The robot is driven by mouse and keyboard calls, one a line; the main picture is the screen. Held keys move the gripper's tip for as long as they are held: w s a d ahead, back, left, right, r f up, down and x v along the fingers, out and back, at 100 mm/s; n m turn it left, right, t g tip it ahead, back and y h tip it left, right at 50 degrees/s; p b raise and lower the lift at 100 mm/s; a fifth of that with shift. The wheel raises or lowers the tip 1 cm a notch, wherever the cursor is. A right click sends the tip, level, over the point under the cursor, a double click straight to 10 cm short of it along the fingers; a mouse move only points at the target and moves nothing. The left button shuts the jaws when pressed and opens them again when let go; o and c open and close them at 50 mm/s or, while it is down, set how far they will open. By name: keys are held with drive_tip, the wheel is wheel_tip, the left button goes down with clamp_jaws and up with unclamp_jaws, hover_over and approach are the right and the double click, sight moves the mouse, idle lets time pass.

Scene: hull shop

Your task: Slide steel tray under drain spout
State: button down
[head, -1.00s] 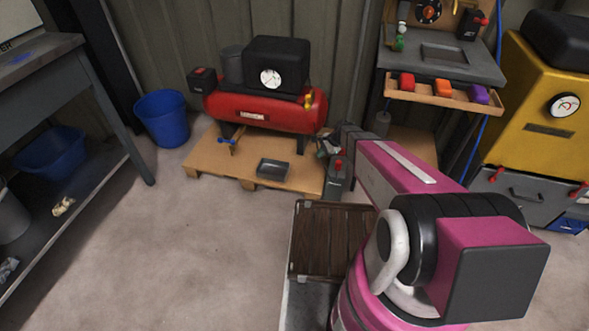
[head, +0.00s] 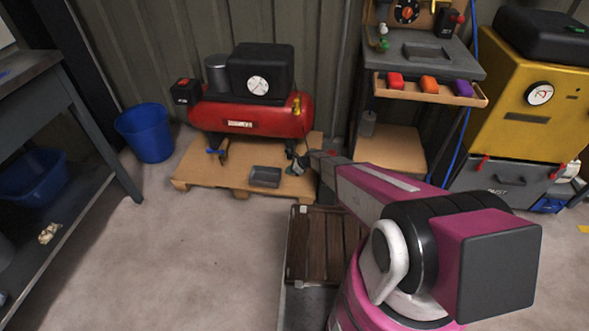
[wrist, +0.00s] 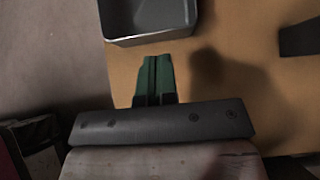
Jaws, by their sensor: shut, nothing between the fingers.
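The steel tray (head: 265,177) is a small grey open box on the wooden pallet, near its front edge. It also shows at the top of the wrist view (wrist: 150,38), cut off by the frame edge. My gripper (wrist: 155,68) has green fingertips closed together, pointing toward the tray's near side with a small gap between in the picture. In the head view my gripper (head: 296,168) is small, right of the tray. A blue-handled drain spout (head: 220,152) hangs under the left part of the red compressor tank (head: 250,116). The tray is right of the spout, apart from it.
The pallet (head: 200,174) carries the compressor; bare boards lie between tray and spout. A blue bucket (head: 145,132) stands left of the pallet. A tool stand (head: 430,62) and yellow cabinet (head: 520,75) are at right. Open floor (head: 200,250) lies in front.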

drive_tip(key=x, duration=0.3)
drive_tip(key=shift+a+f, duration=0.2)
drive_tip(key=shift+f, duration=0.05)
drive_tip(key=a, duration=0.7)
drive_tip(key=w+a, duration=0.1)
drive_tip(key=a, duration=0.7)
drive_tip(key=w+a, duration=0.1)
drive_tip(key=a, duration=0.7)
drive_tip(key=shift+s+a, duration=0.1)
drive_tip(key=shift+a, duration=0.1)
